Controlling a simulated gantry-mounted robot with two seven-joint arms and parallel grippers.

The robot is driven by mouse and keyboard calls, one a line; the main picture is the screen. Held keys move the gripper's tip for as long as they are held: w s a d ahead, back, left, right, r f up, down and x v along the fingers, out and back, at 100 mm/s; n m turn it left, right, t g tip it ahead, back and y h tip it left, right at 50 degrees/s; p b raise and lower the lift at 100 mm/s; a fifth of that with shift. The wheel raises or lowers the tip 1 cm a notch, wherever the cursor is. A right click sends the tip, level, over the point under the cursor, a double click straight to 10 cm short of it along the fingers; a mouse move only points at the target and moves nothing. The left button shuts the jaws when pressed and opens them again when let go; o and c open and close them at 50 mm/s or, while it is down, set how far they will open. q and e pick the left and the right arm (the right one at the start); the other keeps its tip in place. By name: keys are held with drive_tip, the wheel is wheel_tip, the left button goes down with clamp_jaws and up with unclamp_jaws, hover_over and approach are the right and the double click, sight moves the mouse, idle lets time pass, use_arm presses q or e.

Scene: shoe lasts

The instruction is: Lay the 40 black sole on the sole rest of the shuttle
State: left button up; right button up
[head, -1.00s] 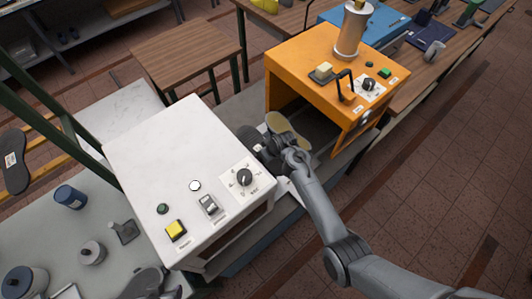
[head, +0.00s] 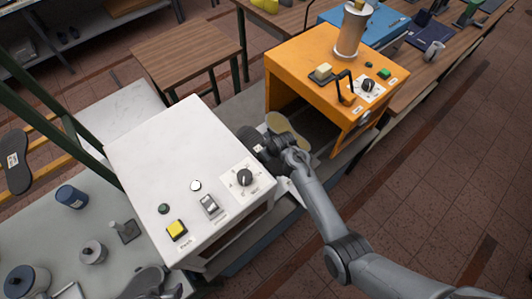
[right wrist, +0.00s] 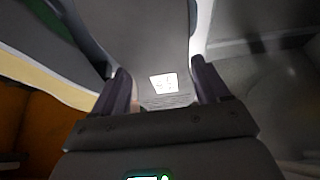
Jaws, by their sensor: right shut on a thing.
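My right gripper (head: 272,148) is between the white machine and the orange machine. In the right wrist view its two fingers (right wrist: 163,90) are shut on a dark grey-black sole (right wrist: 140,38) with a small white label, whose print I cannot read surely. In the head view only a dark end of this sole (head: 247,134) shows beside the gripper. A yellowish sole-shaped piece (head: 284,127) lies just beyond the gripper. The shuttle's sole rest cannot be made out clearly. My left gripper (head: 150,284) is partly in view at the bottom edge; its jaws are unclear.
The white machine (head: 165,140) stands close on the left, and the orange machine (head: 310,58) with its open front on the right. Another black sole (head: 15,162) is at the far left. A blue jar (head: 71,196) and other small items stand on the grey bench.

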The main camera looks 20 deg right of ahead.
idle(0.4)
drive_tip(key=o, duration=1)
drive_tip(key=shift+r+p, duration=0.35)
drive_tip(key=shift+p, duration=0.1)
wheel_tip(320, 180, up, 6)
drive_tip(key=p, duration=0.6)
drive_tip(key=shift+f, duration=0.2)
drive_tip(key=shift+r+p, duration=0.35)
